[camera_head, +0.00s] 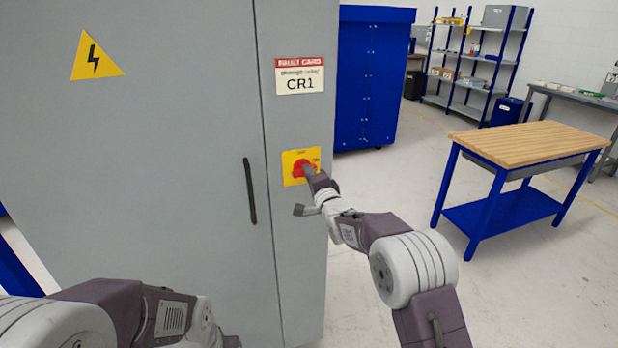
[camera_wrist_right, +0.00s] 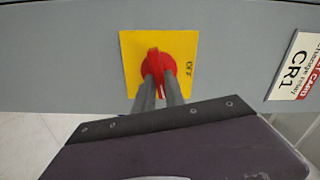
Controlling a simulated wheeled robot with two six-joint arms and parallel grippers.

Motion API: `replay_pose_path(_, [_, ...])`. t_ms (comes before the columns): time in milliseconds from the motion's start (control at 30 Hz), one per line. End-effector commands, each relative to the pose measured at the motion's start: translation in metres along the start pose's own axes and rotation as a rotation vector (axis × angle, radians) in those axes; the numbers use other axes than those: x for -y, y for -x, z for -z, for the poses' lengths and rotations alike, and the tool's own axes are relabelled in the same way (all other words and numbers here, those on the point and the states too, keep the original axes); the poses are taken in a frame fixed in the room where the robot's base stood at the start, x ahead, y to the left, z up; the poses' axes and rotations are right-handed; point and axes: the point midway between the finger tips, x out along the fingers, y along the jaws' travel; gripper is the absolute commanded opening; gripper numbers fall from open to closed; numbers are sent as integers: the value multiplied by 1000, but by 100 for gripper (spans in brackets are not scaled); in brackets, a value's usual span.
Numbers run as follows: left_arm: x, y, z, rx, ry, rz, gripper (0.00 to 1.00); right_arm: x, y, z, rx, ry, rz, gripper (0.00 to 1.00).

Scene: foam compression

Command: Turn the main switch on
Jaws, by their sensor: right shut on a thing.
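The main switch is a red rotary knob (camera_head: 299,168) on a yellow plate (camera_head: 289,178) on the front of a grey cabinet (camera_head: 200,120). In the right wrist view the red knob (camera_wrist_right: 157,64) sits on the yellow plate (camera_wrist_right: 133,48), with the word OFF on the plate's right side. My right gripper (camera_head: 307,171) is at the knob; in the wrist view its two fingers (camera_wrist_right: 160,82) are shut on the knob's handle, one on each side. My left arm shows at the lower left, but its gripper is out of view.
A black vertical door handle (camera_head: 250,190) is left of the switch. A CR1 label (camera_head: 300,84) is above it, and a yellow warning triangle (camera_head: 95,58) is at upper left. A wood-topped table (camera_head: 530,143) and a blue cabinet (camera_head: 365,80) stand behind at right, with clear floor between.

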Motion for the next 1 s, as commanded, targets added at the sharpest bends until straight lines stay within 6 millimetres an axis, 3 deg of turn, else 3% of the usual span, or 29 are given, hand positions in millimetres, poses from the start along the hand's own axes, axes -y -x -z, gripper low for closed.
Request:
replay_pose_path(400, [0, -5, 0, 0, 0, 0, 0, -3, 0, 0, 0, -205, -3, 0])
replay_pose_path(1000, [0, -6, -1, 0, 0, 0, 0, -3, 0, 0, -1, -248, -3, 0])
